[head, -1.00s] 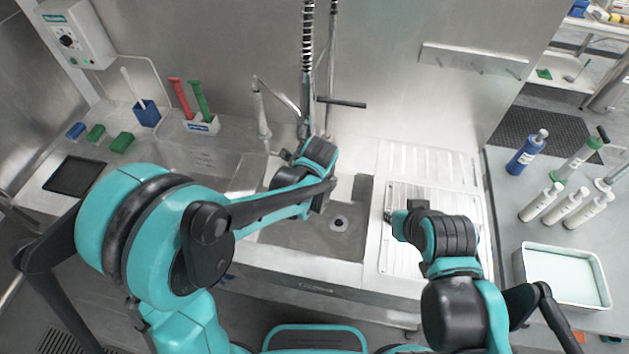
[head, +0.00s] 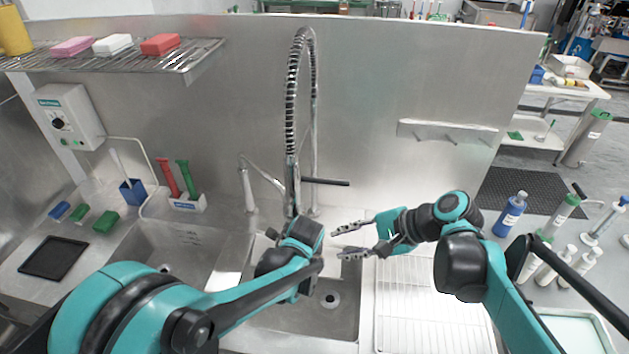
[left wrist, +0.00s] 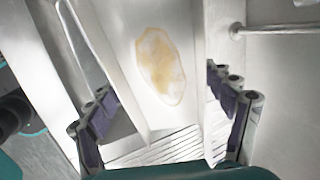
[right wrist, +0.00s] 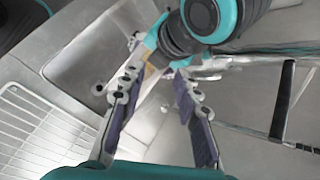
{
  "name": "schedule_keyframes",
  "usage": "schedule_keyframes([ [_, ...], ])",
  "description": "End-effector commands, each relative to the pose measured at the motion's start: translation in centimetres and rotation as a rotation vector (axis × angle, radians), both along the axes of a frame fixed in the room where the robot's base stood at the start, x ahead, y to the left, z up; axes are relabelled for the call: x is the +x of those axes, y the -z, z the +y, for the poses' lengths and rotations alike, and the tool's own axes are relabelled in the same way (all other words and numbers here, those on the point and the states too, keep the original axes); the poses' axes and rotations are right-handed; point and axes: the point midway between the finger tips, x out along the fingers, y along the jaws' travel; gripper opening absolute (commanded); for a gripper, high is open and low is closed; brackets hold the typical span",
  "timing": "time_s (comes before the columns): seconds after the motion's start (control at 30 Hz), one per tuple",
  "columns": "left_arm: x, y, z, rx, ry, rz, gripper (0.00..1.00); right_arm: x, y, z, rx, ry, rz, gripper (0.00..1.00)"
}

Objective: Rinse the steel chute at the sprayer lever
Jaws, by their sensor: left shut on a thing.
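The steel chute (left wrist: 185,30) fills the middle of the left wrist view, with a yellow-brown stain (left wrist: 160,65) on its inner face. My left gripper (left wrist: 160,88) is shut on the chute, one finger on each side. In the head view my left wrist (head: 300,245) is over the sink and hides most of the chute. The sprayer has a coiled hose (head: 291,110) and a black bar lever (head: 325,182), which stands clear of both grippers. My right gripper (head: 340,242) is open and empty, pointing left below the lever; its spread fingers show in the right wrist view (right wrist: 158,75).
The sink basin (head: 335,325) is below, with a wire-rack drainboard (head: 425,290) at its right. A second faucet (head: 248,185) stands left of the sprayer. Bottles (head: 510,212) and a tray (head: 575,325) stand on the right counter.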

Motion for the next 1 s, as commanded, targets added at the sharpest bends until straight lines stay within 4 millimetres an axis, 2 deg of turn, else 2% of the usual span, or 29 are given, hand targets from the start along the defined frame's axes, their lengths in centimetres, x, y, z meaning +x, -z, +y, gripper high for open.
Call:
schedule_keyframes([
  [0.03, 0.0, 0.0, 0.0, 0.0, 0.0, -0.001, 0.38, 1.4, -1.0, 0.0, 0.099, 0.036, 0.054, 0.32],
  [0.1, 0.0, 0.0, 0.0, 0.0, 0.0, -0.001, 0.38, 2.9, -2.5, 0.0, 0.244, 0.073, 0.135, 0.32],
  [0.3, 0.0, 0.0, 0.0, 0.0, 0.0, -0.001, 0.38, 6.3, -6.4, -1.6, 0.595, 0.108, 0.34, 0.32],
  [0.4, 0.0, 0.0, 0.0, 0.0, 0.0, -0.001, 0.38, 7.2, -7.6, -2.9, 0.714, 0.1, 0.412, 0.32],
  [0.5, 0.0, 0.0, 0.0, 0.0, 0.0, -0.001, 0.38, 7.2, -8.9, -4.2, 0.813, 0.08, 0.452, 0.32],
  [0.63, 0.0, 0.0, 0.0, 0.0, 0.0, -0.001, 0.38, 7.2, -9.7, -5.0, 0.878, 0.061, 0.475, 0.32],
  [0.77, 0.0, 0.0, 0.0, 0.0, 0.0, -0.001, 0.38, 7.3, -9.9, -4.0, 0.89, 0.054, 0.482, 0.32],
  [1.0, 0.0, 0.0, 0.0, 0.0, 0.0, -0.001, 0.38, 8.1, -9.8, 0.6, 0.887, 0.052, 0.482, 0.32],
])
